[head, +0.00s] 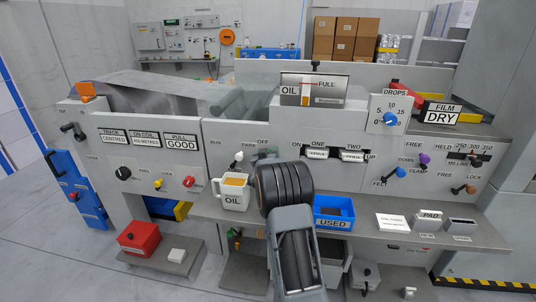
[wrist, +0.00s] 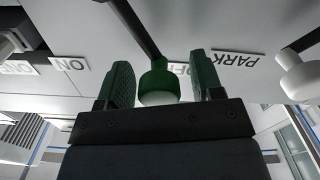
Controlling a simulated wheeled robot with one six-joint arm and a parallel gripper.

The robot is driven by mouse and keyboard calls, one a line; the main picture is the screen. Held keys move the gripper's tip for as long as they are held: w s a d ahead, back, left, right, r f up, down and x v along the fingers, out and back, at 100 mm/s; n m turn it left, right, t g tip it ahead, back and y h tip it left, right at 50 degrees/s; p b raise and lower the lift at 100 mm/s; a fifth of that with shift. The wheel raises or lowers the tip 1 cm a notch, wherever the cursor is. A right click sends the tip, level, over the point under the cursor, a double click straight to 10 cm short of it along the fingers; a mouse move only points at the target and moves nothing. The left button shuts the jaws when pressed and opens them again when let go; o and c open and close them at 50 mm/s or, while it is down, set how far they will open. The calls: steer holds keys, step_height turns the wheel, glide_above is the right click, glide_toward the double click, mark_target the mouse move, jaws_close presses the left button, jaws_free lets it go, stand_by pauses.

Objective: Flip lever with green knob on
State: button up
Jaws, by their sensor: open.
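The green knob (wrist: 158,84) shows in the wrist view at the end of a black lever (wrist: 135,25). It sits between the two green-padded fingers of my gripper (wrist: 164,66), which are open with a small gap visible on each side. The wrist view is upside down; the knob partly covers the OFF label (wrist: 184,69), and the ON label (wrist: 68,64) is off to the left.
A white-knobbed lever (head: 239,157) stands beside the PARK label, also close by in the wrist view (wrist: 302,76). A white OIL mug (head: 233,192) is on the shelf left of my arm, and a blue USED bin (head: 334,224) is to the right.

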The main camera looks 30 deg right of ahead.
jaws_close()
stand_by(0.4)
